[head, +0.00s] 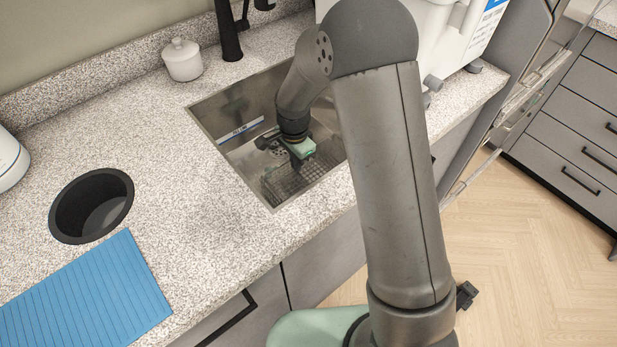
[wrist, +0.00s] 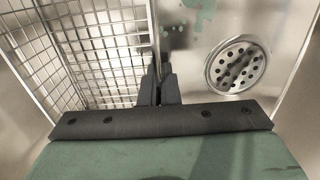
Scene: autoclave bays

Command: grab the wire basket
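The wire basket (head: 287,184) is a metal mesh basket standing inside the sink. In the wrist view the wire basket (wrist: 92,45) fills the left side, with its mesh floor and walls showing. My gripper (wrist: 161,84) has its two dark fingers close together, one on each side of the basket's right wall, pinching its rim. In the head view my gripper (head: 300,158) is down in the sink above the basket, and its fingertips are hidden by its green body. Part of the basket is hidden behind my arm.
The steel sink (head: 228,140) has a drain (wrist: 237,65) right of the basket. Its walls stand close around my gripper. A black faucet (head: 229,35) and a white lidded jar (head: 183,60) are behind. A round bin opening (head: 92,206) and blue mat (head: 85,297) lie left.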

